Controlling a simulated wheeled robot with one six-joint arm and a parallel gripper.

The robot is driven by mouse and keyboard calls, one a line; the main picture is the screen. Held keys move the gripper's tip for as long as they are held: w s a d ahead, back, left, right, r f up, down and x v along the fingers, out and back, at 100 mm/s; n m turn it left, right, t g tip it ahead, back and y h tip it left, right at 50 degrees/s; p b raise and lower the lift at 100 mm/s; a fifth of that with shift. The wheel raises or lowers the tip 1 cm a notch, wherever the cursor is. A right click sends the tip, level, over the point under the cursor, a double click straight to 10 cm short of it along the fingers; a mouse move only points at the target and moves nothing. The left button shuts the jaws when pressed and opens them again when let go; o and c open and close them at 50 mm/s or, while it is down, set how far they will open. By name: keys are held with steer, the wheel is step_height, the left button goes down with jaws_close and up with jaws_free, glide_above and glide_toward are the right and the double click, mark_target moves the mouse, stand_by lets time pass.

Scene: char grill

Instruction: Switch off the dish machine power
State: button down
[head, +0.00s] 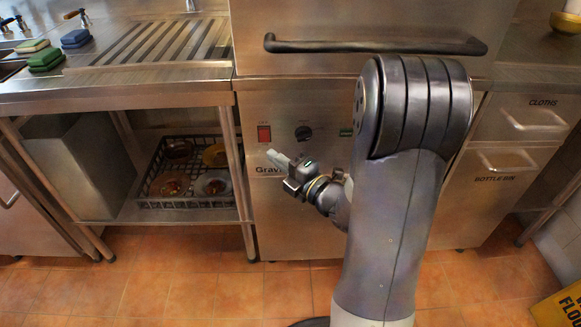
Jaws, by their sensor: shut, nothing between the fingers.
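The dish machine (300,215) is the steel cabinet at the centre of the head view, with a black bar handle (375,46) across its upper door. A red power switch (264,133) sits on its front panel at the left, with a dark round knob (303,133) to its right. A small green display or label (346,132) is partly hidden by my arm. My gripper (270,154) is shut and empty, its tips pointing left a little below the red switch. I cannot tell whether the tips touch the panel or which way the switch is set.
A black rack (190,203) with several dirty dishes stands on the shelf at left, below a ridged drainboard (165,42). Sponges (45,58) lie by the sink. Drawers marked CLOTHS (535,118) and BOTTLE BIN (505,160) are at right. A yellow floor sign (560,308) stands at bottom right.

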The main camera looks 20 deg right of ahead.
mark_target(259, 133)
steer(key=shift+w+r, duration=0.2)
steer(key=shift+w, duration=1.35)
steer(key=shift+w+r, duration=0.15)
steer(key=shift+w, duration=1.4)
steer(key=shift+w+r, duration=0.2)
steer(key=shift+f, duration=0.1)
